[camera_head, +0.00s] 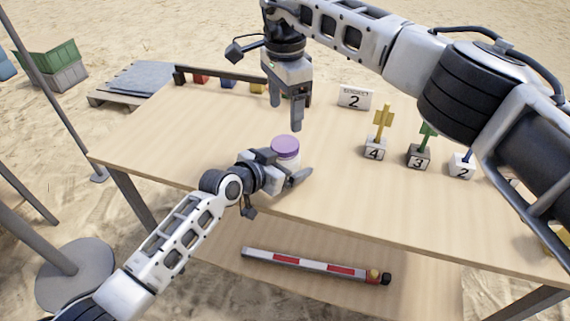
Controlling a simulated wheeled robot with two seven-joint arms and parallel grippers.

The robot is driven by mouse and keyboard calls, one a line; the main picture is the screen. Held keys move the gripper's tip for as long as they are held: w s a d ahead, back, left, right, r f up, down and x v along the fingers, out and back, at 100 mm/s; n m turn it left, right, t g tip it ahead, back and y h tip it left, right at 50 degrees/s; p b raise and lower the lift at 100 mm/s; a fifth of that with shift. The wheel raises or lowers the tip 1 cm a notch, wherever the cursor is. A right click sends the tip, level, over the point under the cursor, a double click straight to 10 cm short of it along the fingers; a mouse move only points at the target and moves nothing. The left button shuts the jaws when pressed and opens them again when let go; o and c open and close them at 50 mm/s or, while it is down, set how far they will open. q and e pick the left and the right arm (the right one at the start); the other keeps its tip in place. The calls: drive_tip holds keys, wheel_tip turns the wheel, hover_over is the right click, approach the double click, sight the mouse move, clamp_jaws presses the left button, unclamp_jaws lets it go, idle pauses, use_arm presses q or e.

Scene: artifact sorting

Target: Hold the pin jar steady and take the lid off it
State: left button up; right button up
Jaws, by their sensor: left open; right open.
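The pin jar (287,159) is a pale, see-through jar standing upright on the wooden table near its front edge. Its purple lid (285,146) sits on top. My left gripper (288,176) is low at the jar's near side, open, with its fingers at the jar's lower part; part of the jar is hidden behind it. I cannot tell whether the fingers touch the jar. My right gripper (288,120) points down above and just behind the lid, open and empty, apart from the lid as far as I can see.
Numbered blocks 4 (375,154), 3 (418,162) and 2 (461,172) hold coloured keys to the right. A white sign (356,98) marked 2 stands behind. A dark rack (225,77) lies at the back left. The table's left part is clear.

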sight(285, 143)
use_arm(q)
clamp_jaws()
use_arm(e)
drive_tip(key=m, duration=1.2)
drive_tip(key=shift+m, duration=0.4)
drive_tip(key=m, duration=1.4)
drive_tip(key=shift+f, duration=4.05)
